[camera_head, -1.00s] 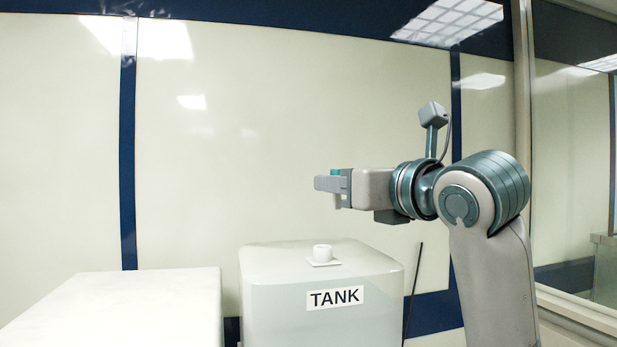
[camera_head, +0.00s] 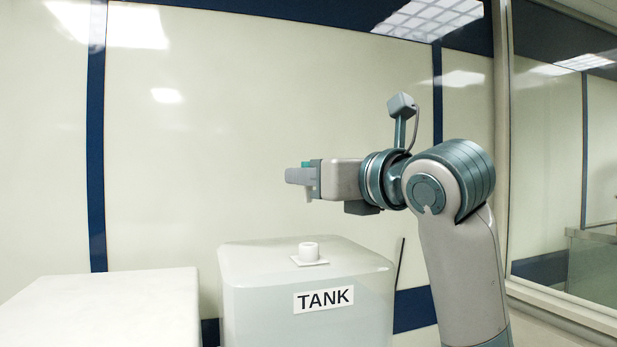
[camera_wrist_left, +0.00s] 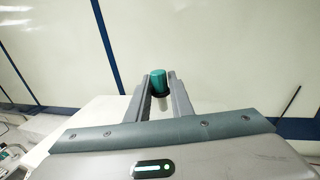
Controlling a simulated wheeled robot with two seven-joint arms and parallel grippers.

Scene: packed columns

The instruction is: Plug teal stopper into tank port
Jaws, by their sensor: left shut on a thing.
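The white tank (camera_head: 255,300) with a TANK label stands low in the middle of the head view. Its port (camera_head: 308,249) is a short white collar on a square plate on top. My left gripper (camera_head: 300,177) is above the port in the picture, with a clear gap. It is shut on the teal stopper (camera_head: 306,164), which is mostly hidden there by the fingers. In the left wrist view, the stopper (camera_wrist_left: 159,82) sits upright between the fingertips, with a dark ring and a pale lower part below its teal cap. My right gripper is out of view.
A white block or table (camera_head: 110,312) stands left of the tank, with a narrow gap between. A thin black rod (camera_head: 400,263) rises behind the tank's right side. A pale panelled wall (camera_head: 220,130) is behind, and a glass partition (camera_head: 560,170) is at right.

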